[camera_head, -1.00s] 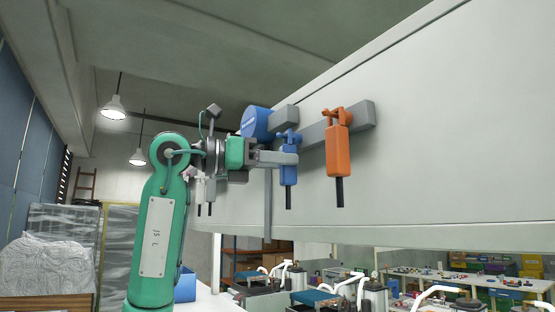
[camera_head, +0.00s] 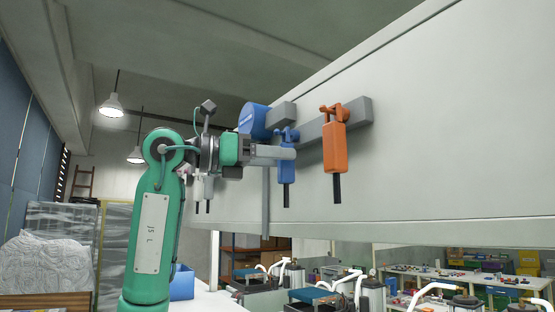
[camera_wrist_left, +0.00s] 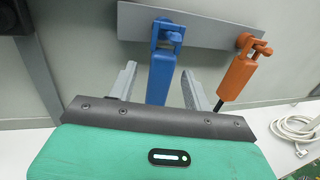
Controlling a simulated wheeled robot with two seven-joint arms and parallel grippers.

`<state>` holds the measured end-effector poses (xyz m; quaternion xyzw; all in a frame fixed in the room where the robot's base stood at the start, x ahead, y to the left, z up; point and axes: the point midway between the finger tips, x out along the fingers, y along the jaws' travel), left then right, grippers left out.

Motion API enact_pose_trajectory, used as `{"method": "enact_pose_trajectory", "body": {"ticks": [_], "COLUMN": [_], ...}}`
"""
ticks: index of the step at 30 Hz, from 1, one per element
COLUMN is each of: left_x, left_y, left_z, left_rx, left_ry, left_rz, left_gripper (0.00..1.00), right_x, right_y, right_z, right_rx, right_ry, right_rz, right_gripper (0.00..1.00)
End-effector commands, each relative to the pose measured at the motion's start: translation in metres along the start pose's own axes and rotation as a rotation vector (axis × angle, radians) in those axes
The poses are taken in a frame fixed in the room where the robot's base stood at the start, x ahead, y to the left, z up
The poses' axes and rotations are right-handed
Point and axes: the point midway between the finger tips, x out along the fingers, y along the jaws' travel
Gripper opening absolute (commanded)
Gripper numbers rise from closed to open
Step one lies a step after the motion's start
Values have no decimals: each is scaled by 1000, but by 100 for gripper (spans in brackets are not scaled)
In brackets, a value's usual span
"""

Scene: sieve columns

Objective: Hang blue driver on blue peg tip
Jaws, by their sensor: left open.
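The blue driver (camera_head: 286,170) hangs upright, dark shaft down, at the grey bar (camera_head: 315,132) on the pale panel. Its forked blue top (camera_wrist_left: 165,33) is at the bar in the left wrist view. I cannot make out a separate blue peg tip there. My left gripper (camera_head: 287,153) is at the driver's upper body. In the left wrist view its two grey fingers (camera_wrist_left: 160,88) stand apart, one each side of the blue handle (camera_wrist_left: 161,75), with gaps showing. The driver's lower end is hidden there by the gripper. My right gripper is not in view.
An orange driver (camera_head: 334,148) hangs close to the right on the same bar. A blue cylinder (camera_head: 253,120) is at the upper left. Pale tools (camera_head: 203,190) hang behind my left arm. The panel to the right is bare. Work tables (camera_head: 470,278) stand below.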

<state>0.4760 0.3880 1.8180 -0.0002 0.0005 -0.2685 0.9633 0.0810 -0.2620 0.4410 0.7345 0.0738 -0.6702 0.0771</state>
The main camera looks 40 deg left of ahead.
Motion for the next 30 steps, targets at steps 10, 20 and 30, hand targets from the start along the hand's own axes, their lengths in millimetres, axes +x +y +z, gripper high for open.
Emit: {"method": "enact_pose_trajectory", "body": {"ticks": [10, 20, 30], "left_x": [-74, -125, -132], "left_y": [0, 0, 0], "left_z": [-3, -1, 0], "left_rx": [1, 0, 0], "left_ry": [-5, -2, -1], "left_rz": [2, 1, 0], "left_gripper": [51, 51, 51], "right_x": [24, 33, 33], "right_y": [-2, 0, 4], "right_z": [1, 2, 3], "right_rx": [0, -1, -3], "right_ry": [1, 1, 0], "right_rz": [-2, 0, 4], "right_gripper": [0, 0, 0]}}
